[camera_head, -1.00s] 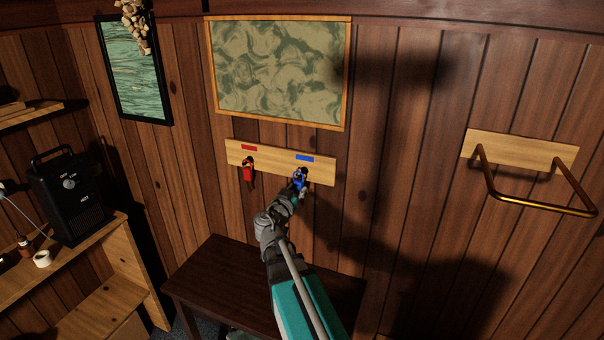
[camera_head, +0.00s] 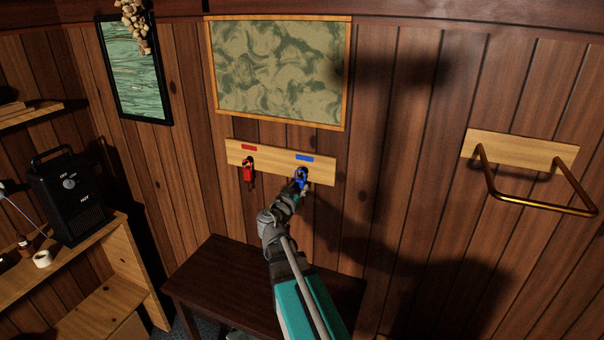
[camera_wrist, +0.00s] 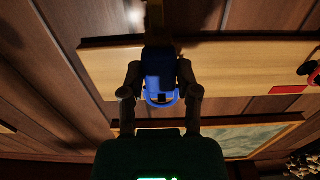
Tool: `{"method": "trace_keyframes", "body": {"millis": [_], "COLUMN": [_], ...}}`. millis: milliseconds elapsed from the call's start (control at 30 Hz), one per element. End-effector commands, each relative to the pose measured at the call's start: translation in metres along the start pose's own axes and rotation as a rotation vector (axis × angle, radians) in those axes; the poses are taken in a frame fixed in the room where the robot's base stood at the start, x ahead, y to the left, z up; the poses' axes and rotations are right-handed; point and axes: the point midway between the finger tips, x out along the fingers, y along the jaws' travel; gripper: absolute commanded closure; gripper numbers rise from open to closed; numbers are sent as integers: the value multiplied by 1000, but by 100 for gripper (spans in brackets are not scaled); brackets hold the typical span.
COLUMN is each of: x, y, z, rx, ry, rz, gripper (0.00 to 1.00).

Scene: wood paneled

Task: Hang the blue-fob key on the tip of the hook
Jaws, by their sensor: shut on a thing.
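A pale wooden key rack (camera_head: 279,165) is fixed to the paneled wall, with a red label at its left and a blue label (camera_head: 304,158) at its right. My gripper (camera_head: 301,185) is at the rack, just below the blue label, and is shut on the blue-fob key (camera_head: 301,174). In the wrist view the blue fob (camera_wrist: 159,80) sits between both fingers, in front of the rack board (camera_wrist: 225,65). The hook under the blue label is hidden by the fob and gripper, so I cannot tell whether the key touches it. A red-fob key (camera_head: 248,170) hangs under the red label.
A framed green board (camera_head: 282,70) hangs above the rack. A dark table (camera_head: 208,268) stands below my arm. A brass rail on a wooden plate (camera_head: 520,149) juts out at the right. A black heater (camera_head: 70,195) stands on the left shelf.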

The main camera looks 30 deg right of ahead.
Motion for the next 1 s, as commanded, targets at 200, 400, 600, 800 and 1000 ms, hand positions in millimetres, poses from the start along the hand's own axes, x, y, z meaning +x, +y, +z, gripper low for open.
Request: {"method": "trace_keyframes", "body": {"millis": [200, 400, 600, 800, 1000], "x": [0, 0, 2, 6, 8], "y": [0, 0, 0, 0, 0], "z": [0, 0, 2, 4, 6], "rx": [0, 0, 0, 0, 0], "ry": [0, 0, 0, 0, 0], "rz": [0, 0, 0, 0, 0], "gripper": [99, 99, 99, 99, 99]}}
